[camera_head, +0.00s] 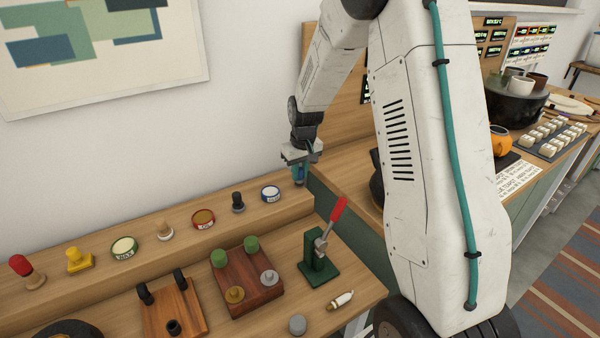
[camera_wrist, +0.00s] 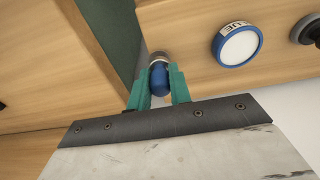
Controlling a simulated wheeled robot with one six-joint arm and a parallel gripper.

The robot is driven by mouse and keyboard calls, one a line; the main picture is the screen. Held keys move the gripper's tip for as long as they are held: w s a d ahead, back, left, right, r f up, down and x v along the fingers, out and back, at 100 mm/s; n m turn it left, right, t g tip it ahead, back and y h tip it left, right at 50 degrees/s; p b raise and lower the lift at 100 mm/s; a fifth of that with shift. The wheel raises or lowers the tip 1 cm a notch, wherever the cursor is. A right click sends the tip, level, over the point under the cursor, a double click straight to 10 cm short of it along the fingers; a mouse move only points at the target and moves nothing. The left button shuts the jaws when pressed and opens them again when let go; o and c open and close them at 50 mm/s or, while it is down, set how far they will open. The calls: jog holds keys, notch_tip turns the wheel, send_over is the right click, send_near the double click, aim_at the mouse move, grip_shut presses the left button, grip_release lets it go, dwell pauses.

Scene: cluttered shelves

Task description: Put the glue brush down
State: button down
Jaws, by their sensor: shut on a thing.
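My gripper (camera_head: 299,172) is at the right end of the raised wooden ledge, with its teal fingers pointing down. In the wrist view the fingers (camera_wrist: 159,86) are shut on the glue brush (camera_wrist: 158,79), which shows a rounded blue handle and a pale metal band beyond it. The brush's lower end is hidden, and I cannot tell whether it touches the ledge. In the head view only a little blue of the brush shows between the fingers. A round blue-rimmed pot with a white top and a label (camera_head: 270,193) stands on the ledge just left of my gripper.
The ledge (camera_head: 150,262) also holds a black knobbed piece (camera_head: 238,202), a red-rimmed tin (camera_head: 203,218) and several other tools. On the lower bench stand a red-handled toggle clamp (camera_head: 322,250) and a block with green knobs (camera_head: 246,284). A gap separates the bench from the right-hand counter.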

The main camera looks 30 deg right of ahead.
jog(key=shift+f, duration=0.25)
jog(key=c, duration=1.3)
grip_release()
notch_tip(320, 180, up, 12)
jog(key=s, duration=0.1)
jog(key=s+a+r, duration=0.4)
jog(key=s+r, duration=0.1)
jog(key=s, duration=0.3)
jog(key=s+a+r, duration=0.4)
jog(key=s+r, duration=0.1)
jog(key=s, duration=0.3)
jog(key=shift+s+a+f, duration=0.1)
jog(key=shift+s+a, duration=0.7)
jog(key=shift+s, duration=2.4)
jog(key=shift+s+a+f, duration=0.1)
jog(key=shift+s+a, duration=0.7)
jog(key=shift+s, duration=2.45)
jog(key=shift+s+a+f, duration=0.1)
jog(key=shift+s+a, duration=0.7)
jog(key=shift+s, duration=2.4)
